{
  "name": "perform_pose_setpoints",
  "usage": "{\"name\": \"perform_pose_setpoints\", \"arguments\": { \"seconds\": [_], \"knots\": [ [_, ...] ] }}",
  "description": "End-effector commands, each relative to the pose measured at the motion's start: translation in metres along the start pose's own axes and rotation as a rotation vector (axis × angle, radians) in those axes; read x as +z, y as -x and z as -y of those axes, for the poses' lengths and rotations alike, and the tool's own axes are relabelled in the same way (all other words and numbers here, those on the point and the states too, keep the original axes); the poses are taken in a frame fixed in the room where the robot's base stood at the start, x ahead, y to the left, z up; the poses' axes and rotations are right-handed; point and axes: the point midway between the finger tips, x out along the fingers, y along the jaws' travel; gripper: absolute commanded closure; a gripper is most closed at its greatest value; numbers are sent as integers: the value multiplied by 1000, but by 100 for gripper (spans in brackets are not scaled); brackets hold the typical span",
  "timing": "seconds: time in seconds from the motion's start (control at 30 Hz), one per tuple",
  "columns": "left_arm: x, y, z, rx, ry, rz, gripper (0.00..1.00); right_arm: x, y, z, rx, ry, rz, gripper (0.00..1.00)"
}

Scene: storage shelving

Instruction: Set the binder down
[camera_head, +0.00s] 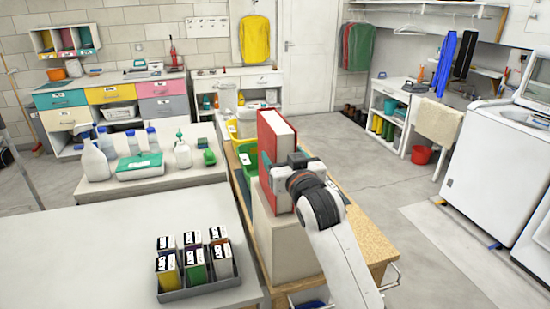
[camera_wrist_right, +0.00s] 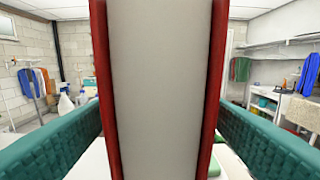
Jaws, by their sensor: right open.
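A red binder (camera_head: 283,137) with a pale page block stands upright above a cream box (camera_head: 285,245) on the wooden-topped bench; it appears to rest on the box, but my gripper partly hides its lower part. My right gripper (camera_head: 284,170) is around the binder and open. In the right wrist view, the binder's pale edge between red covers (camera_wrist_right: 160,90) fills the middle, between the two teal finger pads (camera_wrist_right: 160,135). The pads' far ends are hidden behind the binder. My left gripper is out of view.
A grey tray of small labelled boxes (camera_head: 199,286) sits on the white table (camera_head: 100,250) at left. Bottles and a green-lidded box (camera_head: 140,167) stand behind it. A green bin (camera_head: 247,157) is behind the binder. Open floor (camera_head: 385,205) lies to the right.

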Motion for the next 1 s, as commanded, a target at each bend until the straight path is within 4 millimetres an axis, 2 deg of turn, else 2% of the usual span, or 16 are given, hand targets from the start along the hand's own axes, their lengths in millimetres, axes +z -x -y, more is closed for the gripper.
{"name": "perform_pose_setpoints", "arguments": {
  "seconds": [0.03, 0.1, 0.23, 0.57, 0.67, 1.0],
  "knots": [
    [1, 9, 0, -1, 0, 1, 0, 9, -8, 0, 0, 1, 0, 29],
    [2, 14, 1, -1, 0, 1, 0, 13, -18, 0, 0, 0, -1, 29],
    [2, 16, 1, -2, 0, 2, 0, 9, -32, 0, 0, -1, 0, 29],
    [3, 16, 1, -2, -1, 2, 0, 7, -39, 0, 1, 0, 0, 29],
    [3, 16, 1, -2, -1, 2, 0, 7, -38, 0, 1, 0, 0, 42],
    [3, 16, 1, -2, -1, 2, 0, 7, -38, 0, 1, 0, 0, 98]
  ]
}}
